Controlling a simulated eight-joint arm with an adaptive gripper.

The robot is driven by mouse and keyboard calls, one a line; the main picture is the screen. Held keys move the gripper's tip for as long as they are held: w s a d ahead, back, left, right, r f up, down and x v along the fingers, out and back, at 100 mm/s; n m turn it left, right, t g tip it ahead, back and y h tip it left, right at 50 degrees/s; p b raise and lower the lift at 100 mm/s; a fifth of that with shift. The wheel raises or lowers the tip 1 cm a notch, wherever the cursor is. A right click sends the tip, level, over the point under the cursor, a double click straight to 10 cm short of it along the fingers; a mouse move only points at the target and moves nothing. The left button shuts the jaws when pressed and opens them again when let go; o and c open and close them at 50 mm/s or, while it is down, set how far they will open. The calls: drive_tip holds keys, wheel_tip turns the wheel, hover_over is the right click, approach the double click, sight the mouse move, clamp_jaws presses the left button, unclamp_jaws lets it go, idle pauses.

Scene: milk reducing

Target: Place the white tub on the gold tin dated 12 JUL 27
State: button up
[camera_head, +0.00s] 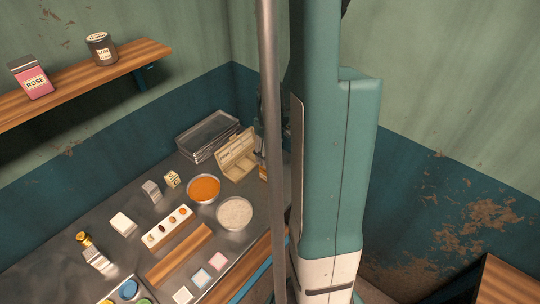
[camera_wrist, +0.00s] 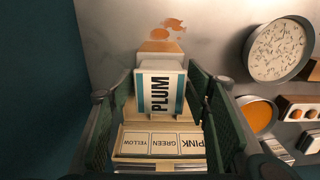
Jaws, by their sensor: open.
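I cannot make out a white tub or a date reading 12 JUL 27 in either view. In the head view, a small white block-like container (camera_head: 123,223) sits on the metal counter, and a small cream-yellow container with dark print (camera_head: 172,179) stands farther back; the print is too small to read. My gripper (camera_wrist: 163,92) is open in the wrist view. Its dark green fingers stand either side of a white and teal packet marked PLUM (camera_wrist: 160,92), with gaps showing. In the head view my gripper is hidden behind my arm.
A cream box (camera_head: 237,155) stands on the counter; YELLOW, GREEN and PINK cards (camera_wrist: 163,141) lie below PLUM. Nearby are an orange bowl (camera_head: 203,189), a pale-filled bowl (camera_head: 235,213) and a clear tray (camera_head: 207,135). A shelf (camera_head: 75,85) holds a ROSE tin (camera_head: 33,80) and dark can (camera_head: 101,49).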

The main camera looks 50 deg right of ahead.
sight(270, 151)
drive_tip(key=shift+r, duration=0.2)
wheel_tip(270, 151, up, 12)
idle(0.7)
drive_tip(key=shift+a, duration=0.1)
idle(0.7)
drive_tip(key=s+a+r+t, duration=0.1)
drive_tip(key=a+r, duration=0.3)
drive_tip(key=a, duration=0.9)
drive_tip(key=s+a+r+t, duration=0.1)
drive_tip(key=a+r+t, duration=0.2)
drive_tip(key=a, duration=1)
drive_tip(key=s+a+r+t, duration=0.2)
drive_tip(key=a+r, duration=0.3)
drive_tip(key=a, duration=0.7)
drive_tip(key=shift+a+r+t, duration=0.15)
drive_tip(key=shift+a+t, duration=0.25)
drive_tip(key=shift+t, duration=0.2)
